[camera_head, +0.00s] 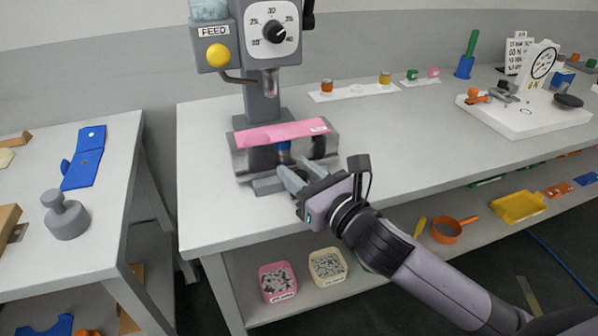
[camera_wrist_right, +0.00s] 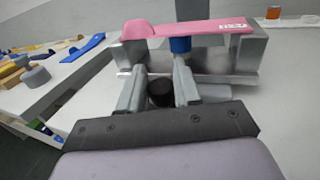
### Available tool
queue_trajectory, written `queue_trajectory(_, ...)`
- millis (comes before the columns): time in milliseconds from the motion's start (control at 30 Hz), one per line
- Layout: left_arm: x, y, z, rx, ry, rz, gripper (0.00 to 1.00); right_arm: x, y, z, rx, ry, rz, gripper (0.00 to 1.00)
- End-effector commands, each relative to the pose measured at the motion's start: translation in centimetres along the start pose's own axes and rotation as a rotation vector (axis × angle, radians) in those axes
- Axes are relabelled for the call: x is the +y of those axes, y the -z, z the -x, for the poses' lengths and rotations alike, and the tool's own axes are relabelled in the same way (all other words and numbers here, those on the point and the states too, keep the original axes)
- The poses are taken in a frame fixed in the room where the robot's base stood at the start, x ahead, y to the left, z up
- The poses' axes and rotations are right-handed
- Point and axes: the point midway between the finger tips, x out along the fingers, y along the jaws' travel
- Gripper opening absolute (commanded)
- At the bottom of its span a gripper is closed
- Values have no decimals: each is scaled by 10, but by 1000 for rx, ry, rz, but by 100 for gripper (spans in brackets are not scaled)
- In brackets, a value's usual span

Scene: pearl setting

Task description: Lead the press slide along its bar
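The press (camera_head: 270,85), a grey column with a dial, stands at the back of the white table. At its foot is a metal block (camera_head: 327,147) with a pink strip (camera_head: 283,133) across its top; the block also shows in the wrist view (camera_wrist_right: 243,60). A blue piece (camera_head: 284,147) sits under the strip, seen too in the wrist view (camera_wrist_right: 180,45). I cannot tell which part is the slide. My right gripper (camera_head: 292,172) is at the block's front, fingers apart. In the wrist view a dark round knob (camera_wrist_right: 160,93) shows between the fingers; contact is unclear. My left gripper is out of view.
A yellow knob (camera_head: 217,55) and a lever project from the press head. A strip with small jars (camera_head: 357,91) and a white board with parts (camera_head: 525,117) lie to the right. A side table with a grey weight (camera_head: 66,218) stands left. The table's right front is clear.

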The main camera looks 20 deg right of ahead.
Motion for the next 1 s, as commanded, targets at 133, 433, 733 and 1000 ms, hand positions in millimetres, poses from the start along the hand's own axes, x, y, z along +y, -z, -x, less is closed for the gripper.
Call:
queue_trajectory(133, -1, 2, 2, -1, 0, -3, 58, -2, 0, -7, 1, 0, 0, 0)
queue_trajectory(433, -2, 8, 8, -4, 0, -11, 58, -11, 0, -37, 1, -1, 0, 0)
queue_trajectory(733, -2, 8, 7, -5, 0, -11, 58, -12, 1, -39, 2, -1, -2, 0)
queue_trajectory(1000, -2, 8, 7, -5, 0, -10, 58, -12, 1, -39, 1, -1, -1, 54)
